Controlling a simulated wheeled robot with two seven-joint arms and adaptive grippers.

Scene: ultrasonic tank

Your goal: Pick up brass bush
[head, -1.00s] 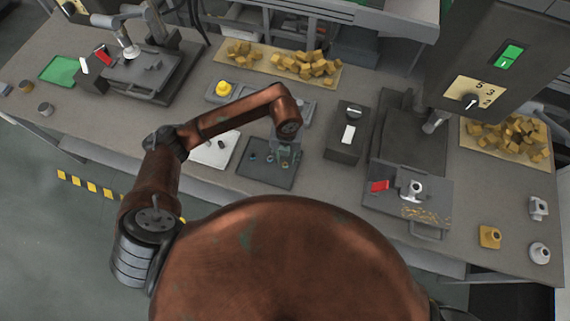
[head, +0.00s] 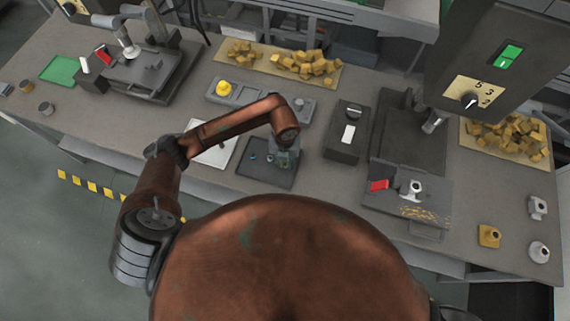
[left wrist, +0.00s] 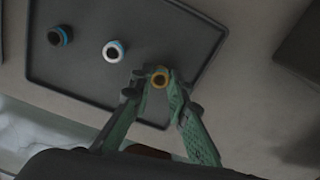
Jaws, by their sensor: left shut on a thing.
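The brass bush (left wrist: 160,79) shows in the left wrist view as a small gold ring between the fingertips of my left gripper (left wrist: 158,82). The gripper is shut on it, over the lower right part of a dark tray. In the head view my left gripper (head: 285,158) is above the right side of the tray (head: 262,175), and the bush is too small to make out there. I cannot tell whether the bush touches the tray. My right gripper is not in view.
Two other bushes lie on the tray: one with a blue ring (left wrist: 60,36) and a pale one with a blue ring (left wrist: 113,51). A white sheet (head: 212,150) lies left of the tray. A dark switch box (head: 346,133) stands to the right. Bare bench lies between tray and box.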

